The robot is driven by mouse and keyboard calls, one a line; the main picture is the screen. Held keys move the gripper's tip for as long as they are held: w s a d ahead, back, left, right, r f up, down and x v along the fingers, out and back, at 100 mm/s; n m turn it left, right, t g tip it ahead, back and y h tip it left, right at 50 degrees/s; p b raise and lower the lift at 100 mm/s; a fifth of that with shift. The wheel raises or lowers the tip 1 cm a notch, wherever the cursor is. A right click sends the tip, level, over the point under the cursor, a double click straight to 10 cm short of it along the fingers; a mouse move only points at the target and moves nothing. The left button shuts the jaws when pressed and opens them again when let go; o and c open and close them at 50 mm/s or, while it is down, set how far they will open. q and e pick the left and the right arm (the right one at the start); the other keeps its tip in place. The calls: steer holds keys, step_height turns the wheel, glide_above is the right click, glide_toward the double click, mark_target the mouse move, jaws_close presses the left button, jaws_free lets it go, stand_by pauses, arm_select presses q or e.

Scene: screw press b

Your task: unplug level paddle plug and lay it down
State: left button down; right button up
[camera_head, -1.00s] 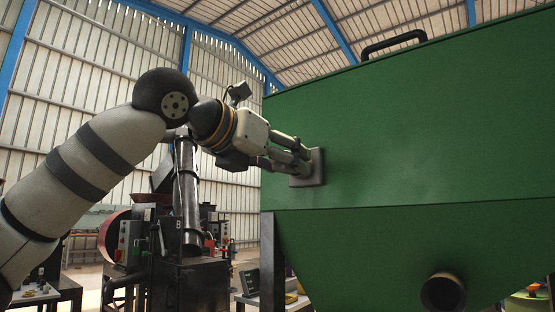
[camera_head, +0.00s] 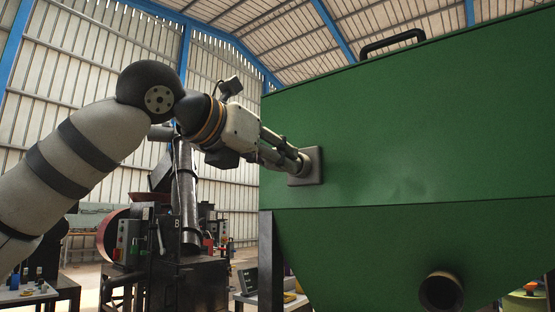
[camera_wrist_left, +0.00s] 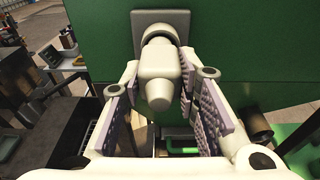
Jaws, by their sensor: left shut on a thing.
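The level paddle plug is a pale grey, blunt, rounded body (camera_wrist_left: 160,83), seated at a round collar on a square plate on the green hopper wall. The plate (camera_head: 310,167) shows in the head view, with the plug largely hidden by the fingers. My left gripper (camera_head: 296,162) reaches the plate from the left and is shut on the plug. In the left wrist view its two ribbed, purple-grey finger pads stand either side of the plug; the right pad lies close against it, while contact on the left is hard to see. My right gripper is not in view.
The big green hopper (camera_head: 420,130) fills the right side, with a black handle (camera_head: 393,42) on top and a round outlet (camera_head: 441,292) low down. A dark machine with a metal column (camera_head: 186,200) stands behind my arm. A small table (camera_head: 25,293) with bottles is at lower left.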

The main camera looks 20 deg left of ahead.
arm_select(q)
steer(key=shift+s+a, duration=0.25)
steer(key=shift+s, duration=0.45)
steer(key=shift+v, duration=1.2)
steer(key=shift+f, duration=0.2)
